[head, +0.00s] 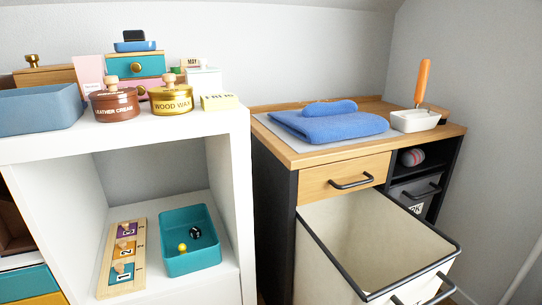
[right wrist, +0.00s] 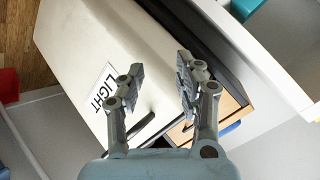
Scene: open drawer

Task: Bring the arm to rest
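My right gripper (right wrist: 158,78) shows in the right wrist view with its two fingers spread apart and nothing visible between them. The cream pull-out bin (right wrist: 90,45) with a "LIGHT" label lies beyond the fingers. In the head view the same bin (head: 375,225) stands pulled out of the cabinet, open at the top, with a black rim and a dark handle (head: 440,290) at its front. Its visible inside looks empty. The wooden drawer (head: 345,178) above it is shut. Neither gripper shows in the head view, and my left gripper is in neither view.
A white shelf unit (head: 243,190) stands left of the cabinet, with tins and boxes on top. A teal tray (head: 190,262) and a number board (head: 122,260) sit inside it. A folded blue towel (head: 330,122) and a white dish (head: 415,121) rest on the cabinet top.

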